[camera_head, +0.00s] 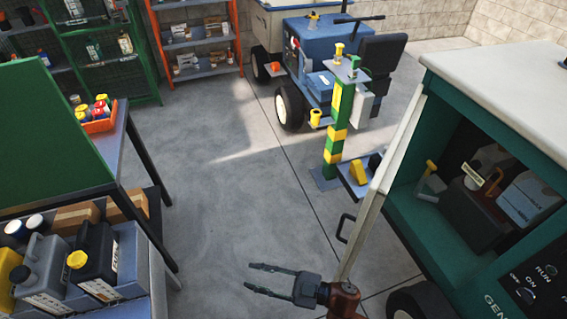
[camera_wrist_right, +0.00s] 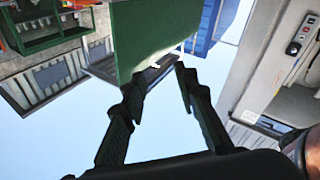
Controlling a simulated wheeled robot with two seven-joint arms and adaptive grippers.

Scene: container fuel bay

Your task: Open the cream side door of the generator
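The generator (camera_head: 455,270) stands at the right of the head view, with a teal body and pale top. Its cream side door (camera_head: 382,178) shows as a narrow, nearly edge-on panel at the left of the compartment. The door stands swung out, and the compartment is open to view. A black handle (camera_head: 345,228) sticks out from the door's left face. My right gripper (camera_head: 249,277) is left of the door's lower end, pointing left, fingers apart and empty. The wrist view also shows its parted fingers (camera_wrist_right: 158,70). It appears clear of the handle. My left gripper is out of view.
Inside the compartment are a dark box (camera_head: 475,212) and a grey-blue container (camera_head: 530,200). A green and yellow post (camera_head: 336,130) stands beyond the door. A blue vehicle (camera_head: 318,50) is behind it. A shelf with jerrycans (camera_head: 95,265) is at left. The middle floor is clear.

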